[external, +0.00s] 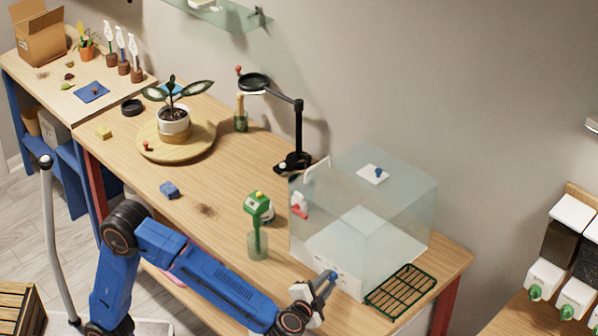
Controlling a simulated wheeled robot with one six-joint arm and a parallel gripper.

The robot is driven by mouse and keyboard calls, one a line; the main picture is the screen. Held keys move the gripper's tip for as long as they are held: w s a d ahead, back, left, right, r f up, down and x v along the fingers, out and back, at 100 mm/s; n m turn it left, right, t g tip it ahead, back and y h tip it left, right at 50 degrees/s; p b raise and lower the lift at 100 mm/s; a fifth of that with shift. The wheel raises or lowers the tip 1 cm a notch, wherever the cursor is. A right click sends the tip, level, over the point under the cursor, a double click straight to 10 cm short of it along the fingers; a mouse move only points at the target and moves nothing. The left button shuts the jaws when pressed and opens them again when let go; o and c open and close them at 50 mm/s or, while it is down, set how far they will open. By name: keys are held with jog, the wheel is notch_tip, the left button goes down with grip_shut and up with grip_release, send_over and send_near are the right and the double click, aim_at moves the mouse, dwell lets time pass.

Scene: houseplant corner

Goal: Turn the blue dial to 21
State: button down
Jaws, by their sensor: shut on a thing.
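The clear glass case (405,205) stands on the right end of the wooden bench, with a pale control strip (345,284) low on its front. My gripper (328,280) is at this strip, with its fingers shut on the blue dial there. The fingers cover most of the dial, and its number marks are too small to read. A second blue knob (378,172) sits on a white plate on the case's lid, apart from my gripper.
A black lamp (298,135), a potted plant (174,121) and a blue block (169,190) are farther left. The bench's front middle is mostly clear.

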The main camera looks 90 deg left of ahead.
jog(key=c, duration=1.5)
grip_release()
jog(key=v, duration=1.7)
jog(key=shift+s+d, duration=0.15)
jog(key=shift+d, duration=0.05)
